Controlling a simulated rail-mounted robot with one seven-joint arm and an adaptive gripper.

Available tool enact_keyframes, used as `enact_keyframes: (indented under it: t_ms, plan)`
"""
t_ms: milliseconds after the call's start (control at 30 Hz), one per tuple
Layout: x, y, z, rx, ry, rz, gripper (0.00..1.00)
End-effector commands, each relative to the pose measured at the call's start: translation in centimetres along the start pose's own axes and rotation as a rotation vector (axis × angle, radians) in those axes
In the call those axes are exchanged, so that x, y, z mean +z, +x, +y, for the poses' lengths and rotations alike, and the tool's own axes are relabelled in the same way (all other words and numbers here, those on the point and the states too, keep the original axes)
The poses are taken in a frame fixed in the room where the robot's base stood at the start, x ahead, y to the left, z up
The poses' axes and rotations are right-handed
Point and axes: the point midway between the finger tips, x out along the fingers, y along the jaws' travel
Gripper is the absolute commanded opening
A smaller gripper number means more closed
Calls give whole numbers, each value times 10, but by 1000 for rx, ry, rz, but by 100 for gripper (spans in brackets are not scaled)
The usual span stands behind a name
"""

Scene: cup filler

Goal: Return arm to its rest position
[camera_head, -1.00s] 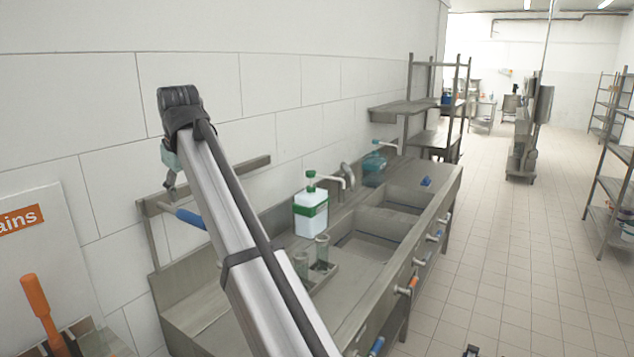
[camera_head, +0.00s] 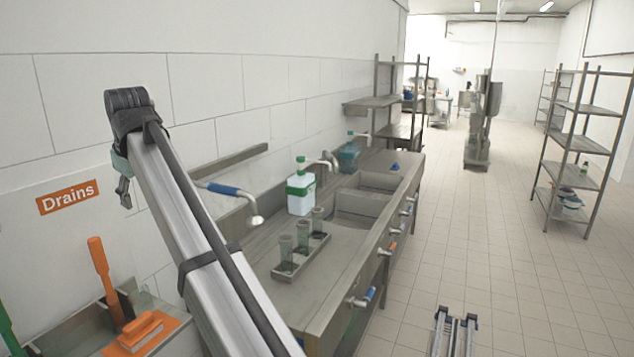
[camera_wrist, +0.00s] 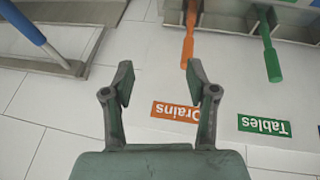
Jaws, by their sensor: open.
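My gripper (camera_wrist: 160,92) is open in the wrist view, its two grey-green fingers apart with nothing between them. It faces the white wall with an orange "Drains" sign (camera_wrist: 175,111) and a green "Tables" sign (camera_wrist: 264,125). In the head view, only a small part of my gripper (camera_head: 123,188) shows below the dark joint of my arm, in front of the wall and right of the Drains sign (camera_head: 68,197). My raised arm hides part of the counter. Several clear cups (camera_head: 302,236) stand in a tray (camera_head: 287,270) on the counter.
The steel sink counter (camera_head: 340,250) runs along the wall, with a green-and-white dispenser bottle (camera_head: 301,190) and a teal bottle (camera_head: 348,157). An orange-handled brush (camera_head: 104,275) is at the lower left. Shelves (camera_head: 582,150) stand right; the tiled floor (camera_head: 490,240) is mostly clear.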

Motion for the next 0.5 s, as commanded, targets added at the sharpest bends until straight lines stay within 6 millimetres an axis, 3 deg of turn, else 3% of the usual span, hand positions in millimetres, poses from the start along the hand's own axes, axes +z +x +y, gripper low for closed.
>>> enact_keyframes:
  t_ms: [267, 500]
  plan:
    - [3, 3, -2, 23, 97, 67, 58]
    - [33, 59, -10, 20, 162, 64, 58]
